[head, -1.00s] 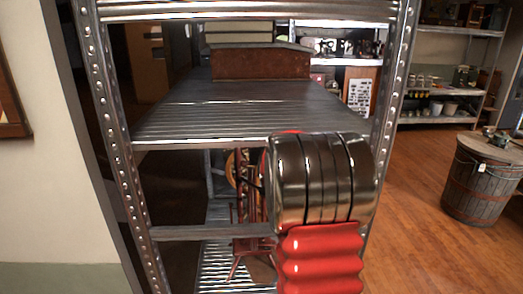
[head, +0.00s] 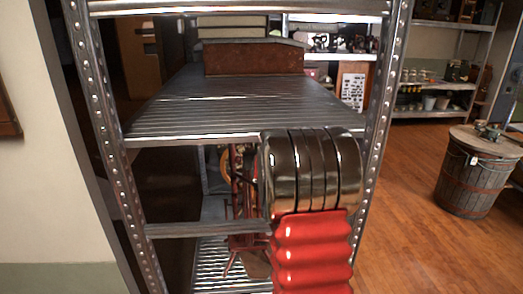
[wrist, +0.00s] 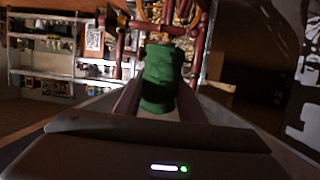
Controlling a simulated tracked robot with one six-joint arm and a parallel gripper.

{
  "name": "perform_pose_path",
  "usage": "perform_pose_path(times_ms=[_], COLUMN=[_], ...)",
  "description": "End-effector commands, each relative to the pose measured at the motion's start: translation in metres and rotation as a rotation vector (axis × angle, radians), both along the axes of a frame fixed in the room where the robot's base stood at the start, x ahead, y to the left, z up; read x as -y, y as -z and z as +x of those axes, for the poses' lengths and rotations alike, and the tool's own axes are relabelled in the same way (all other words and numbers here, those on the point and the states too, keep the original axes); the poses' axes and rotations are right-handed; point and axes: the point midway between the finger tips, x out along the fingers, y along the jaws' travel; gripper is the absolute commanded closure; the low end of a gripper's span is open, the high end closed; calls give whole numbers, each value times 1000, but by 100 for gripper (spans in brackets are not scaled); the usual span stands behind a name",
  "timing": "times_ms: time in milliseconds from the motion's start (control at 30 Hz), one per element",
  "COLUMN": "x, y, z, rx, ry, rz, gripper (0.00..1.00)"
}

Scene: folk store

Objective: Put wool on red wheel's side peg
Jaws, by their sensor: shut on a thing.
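A green roll of wool (wrist: 160,78) is between the fingers of my gripper (wrist: 158,92) in the wrist view, and the gripper is shut on it. The dark red turned-wood frame of the red wheel (wrist: 190,28) is just beyond the wool in that view. I cannot tell whether the wool touches it, and I cannot make out the side peg. In the head view the red wheel (head: 238,185) stands on a lower shelf, partly hidden behind my arm. My gripper and the wool are hidden there by my arm.
A metal shelf unit (head: 210,115) surrounds the wheel, with an upper shelf above it and a perforated post (head: 376,120) right of my arm. A barrel (head: 470,180) stands at the right on open wooden floor (head: 420,240). A wall is at the left.

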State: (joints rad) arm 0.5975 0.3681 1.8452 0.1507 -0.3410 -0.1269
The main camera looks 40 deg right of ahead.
Motion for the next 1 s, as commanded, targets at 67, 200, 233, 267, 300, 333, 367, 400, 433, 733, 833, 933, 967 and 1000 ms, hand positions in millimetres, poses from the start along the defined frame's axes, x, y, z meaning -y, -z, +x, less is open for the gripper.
perform_pose_path(times_ms=[67, 200, 233, 267, 300, 333, 367, 400, 433, 733, 833, 933, 967, 1000], x=[0, 0, 0, 0, -1, -1, -1, -1, -1, -1, -1, -2, -2, -2], y=[4, 7, 7, 7, 7, 7, 7, 7, 7, 10, 10, 10, 10, 10], z=[0, 0, 0, 0, 0, 0, 0, 0, 0, 1, 1, 1, 1, 1], rx=[0, 1, 0, 0, 0, 0, 0, 0, 0, 0, 0, 0, 0, 0], ry=[0, 0, -1, -1, -1, -1, -1, -1, -1, -2, -2, -2, -2, -2], rz=[0, 1, 0, 0, 0, 0, 0, 0, 0, 0, 0, 0, 0, 0], gripper=[92, 92, 92, 92, 92, 92, 92, 92, 92, 92, 92, 92, 92, 92])
